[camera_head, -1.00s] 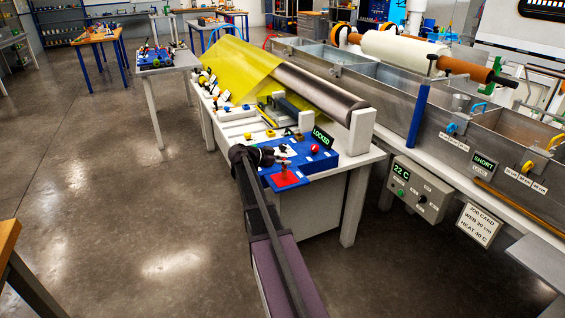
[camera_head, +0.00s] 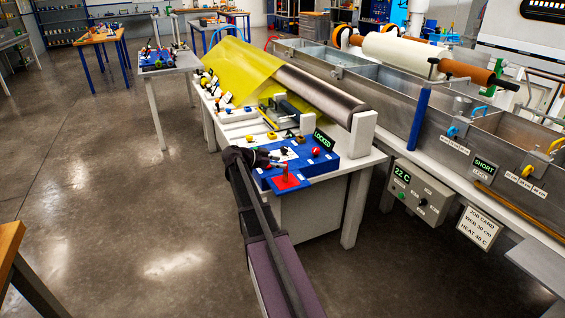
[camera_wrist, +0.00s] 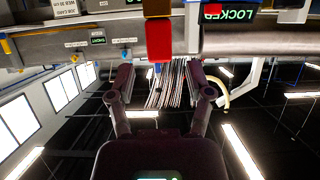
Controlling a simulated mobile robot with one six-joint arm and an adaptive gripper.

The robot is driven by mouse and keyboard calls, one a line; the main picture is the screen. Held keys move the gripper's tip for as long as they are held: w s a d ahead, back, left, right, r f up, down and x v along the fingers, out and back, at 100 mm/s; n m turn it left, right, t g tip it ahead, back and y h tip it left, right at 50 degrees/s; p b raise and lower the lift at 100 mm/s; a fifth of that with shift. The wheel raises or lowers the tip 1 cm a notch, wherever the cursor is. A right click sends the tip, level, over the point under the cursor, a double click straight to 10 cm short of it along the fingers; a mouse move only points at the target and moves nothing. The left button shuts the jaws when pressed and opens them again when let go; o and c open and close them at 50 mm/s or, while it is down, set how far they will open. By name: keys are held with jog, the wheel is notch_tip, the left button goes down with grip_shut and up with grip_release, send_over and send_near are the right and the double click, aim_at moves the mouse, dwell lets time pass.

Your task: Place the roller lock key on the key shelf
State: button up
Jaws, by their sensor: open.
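A blue block (camera_head: 330,163) stands on the near end of the white bench, with a LOCKED sign (camera_head: 323,139) behind it. A small red piece (camera_head: 286,180) stands on a red patch at its front corner, and a red ball (camera_head: 316,152) sits on its top. I cannot tell which part is the roller lock key, nor pick out the key shelf. My gripper (camera_head: 268,158) is at the block's left side, partly hidden by its own wrist. In the wrist view my gripper (camera_wrist: 161,78) is open, nothing clearly held, with a red piece (camera_wrist: 159,40) just beyond the fingertips.
The white bench (camera_head: 357,172) carries a dark roller (camera_head: 322,93) and yellow film (camera_head: 238,65) behind the block. A metal bath (camera_head: 408,103) with a control box (camera_head: 420,190) runs along the right. Open floor (camera_head: 130,200) lies to the left.

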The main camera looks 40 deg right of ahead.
jog(key=p+v, duration=0.3)
jog(key=v, duration=0.6)
dwell(0.4)
jog(key=s+a+f+n+t+y, duration=0.1)
jog(key=s+a+f+n+y, duration=0.3)
jog(key=a, duration=0.7)
jog(key=s+a+f+n+t+y, duration=0.1)
jog(key=s+a+f+n+y, duration=0.2)
jog(key=s+a+n, duration=0.6)
jog(key=s+a+f+n+t+y, duration=0.1)
jog(key=s+a+f+n+y, duration=0.3)
jog(key=a, duration=0.9)
jog(key=s+n+y, duration=0.2)
jog(key=s+n, duration=0.1)
jog(key=shift+a+f+n, duration=0.2)
jog(key=shift+f+n, duration=0.1)
jog(key=shift+n, duration=0.1)
jog(key=shift+c, duration=0.2)
